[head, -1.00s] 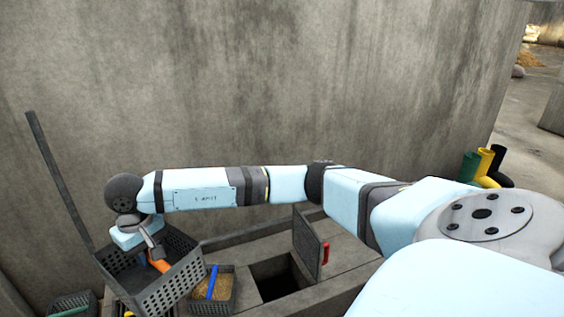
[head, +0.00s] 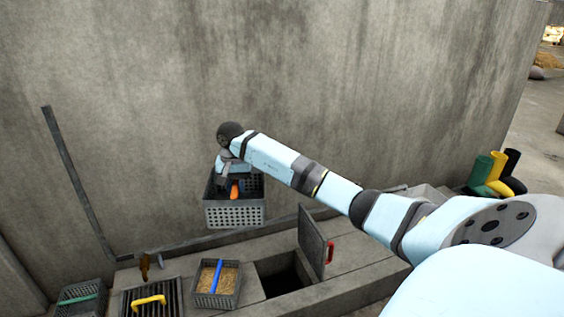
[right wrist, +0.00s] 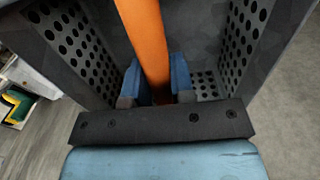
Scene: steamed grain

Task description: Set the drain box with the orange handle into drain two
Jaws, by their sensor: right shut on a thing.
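The grey perforated drain box (head: 234,214) hangs in the air from my right gripper (head: 232,182), above and left of an open square drain (head: 284,279). Its orange handle (head: 235,190) is between the fingers. In the right wrist view, the blue fingers (right wrist: 158,85) are shut on the orange handle (right wrist: 146,40), with the box's perforated walls (right wrist: 75,45) around them. The drain's hinged lid (head: 312,242) stands raised at its right side and has a red handle (head: 329,252). I cannot read any drain number. My left gripper is not in view.
A crate of grain with a blue handle (head: 214,278) stands left of the open drain. Further left are a grate with a yellow handle (head: 149,302) and a crate with a green handle (head: 80,298). A concrete wall (head: 330,90) rises behind.

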